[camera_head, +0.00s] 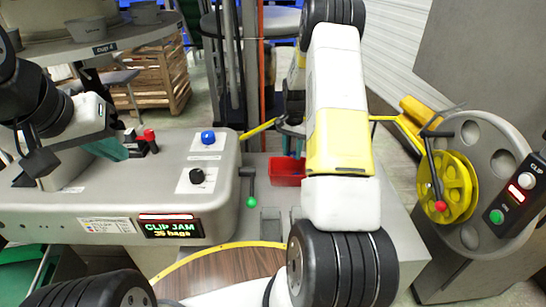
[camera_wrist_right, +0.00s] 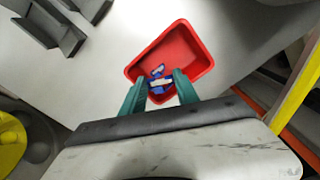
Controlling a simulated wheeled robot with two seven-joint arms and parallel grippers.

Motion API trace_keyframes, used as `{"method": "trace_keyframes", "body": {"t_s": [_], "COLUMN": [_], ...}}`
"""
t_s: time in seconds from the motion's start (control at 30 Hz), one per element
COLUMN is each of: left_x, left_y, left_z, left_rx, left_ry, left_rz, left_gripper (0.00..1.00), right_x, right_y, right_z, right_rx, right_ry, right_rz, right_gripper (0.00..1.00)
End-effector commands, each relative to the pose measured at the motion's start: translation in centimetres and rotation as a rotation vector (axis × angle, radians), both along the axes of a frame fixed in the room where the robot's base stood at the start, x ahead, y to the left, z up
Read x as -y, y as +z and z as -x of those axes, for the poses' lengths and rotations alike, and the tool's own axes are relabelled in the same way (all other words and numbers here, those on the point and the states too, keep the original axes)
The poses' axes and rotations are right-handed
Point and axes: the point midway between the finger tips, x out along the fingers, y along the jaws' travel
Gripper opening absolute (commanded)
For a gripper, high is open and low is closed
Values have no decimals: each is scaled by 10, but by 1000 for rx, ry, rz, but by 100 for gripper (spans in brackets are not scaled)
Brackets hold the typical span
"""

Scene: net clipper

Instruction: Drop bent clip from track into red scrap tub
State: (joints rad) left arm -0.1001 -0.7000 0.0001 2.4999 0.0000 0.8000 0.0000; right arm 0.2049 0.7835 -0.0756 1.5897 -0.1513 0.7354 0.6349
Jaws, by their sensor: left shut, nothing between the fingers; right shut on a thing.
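The red scrap tub (camera_head: 286,180) stands on the grey machine top, partly hidden behind my right arm. It also shows in the right wrist view (camera_wrist_right: 192,42), open side toward the camera. My right gripper (camera_wrist_right: 161,80) has its teal fingers over the near part of the tub. It is shut on a small blue-and-white clip (camera_wrist_right: 160,82), seen against the red inside. The clip's exact shape and its height over the tub floor are hard to tell. My left gripper (camera_head: 112,148) is shut and empty over the left machine housing. I cannot make out the track clearly.
A blue knob (camera_head: 208,137), a black knob (camera_head: 197,176) and a green-tipped lever (camera_head: 251,202) stand left of the tub. A lit "CLIP JAM" display (camera_head: 170,229) faces front. A yellow reel (camera_head: 452,188) stands at right. Grey brackets (camera_wrist_right: 60,28) lie near the tub.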

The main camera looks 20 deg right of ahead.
Motion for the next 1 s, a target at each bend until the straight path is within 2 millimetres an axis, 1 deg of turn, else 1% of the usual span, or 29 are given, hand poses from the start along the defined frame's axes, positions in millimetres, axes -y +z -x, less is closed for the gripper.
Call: {"method": "trace_keyframes", "body": {"t_s": [0.2,0.4,0.6,0.83,0.87,0.9,0.97,1.0], "left_x": [0,0,0,0,0,0,0,0], "left_y": [0,0,0,0,0,0,0,0], "left_z": [0,0,0,0,0,0,0,0], "left_rx": [0,0,0,0,0,0,0,0], "left_ry": [0,0,0,0,0,0,0,0], "left_rz": [0,0,0,0,0,0,0,0], "left_gripper": [0,0,0,0,0,0,0,0], "right_x": [-1,0,0,0,0,0,0,0], "right_y": [-26,-45,-53,-54,-54,-53,-53,-53], "right_z": [1,0,0,0,0,0,0,0], "right_rx": [-2,-1,0,1,1,1,1,1], "right_ry": [2,3,3,4,4,4,4,4], "right_rz": [-1,-1,0,1,1,1,1,1], "right_gripper": [0,0,0,0,41,49,60,62]}}
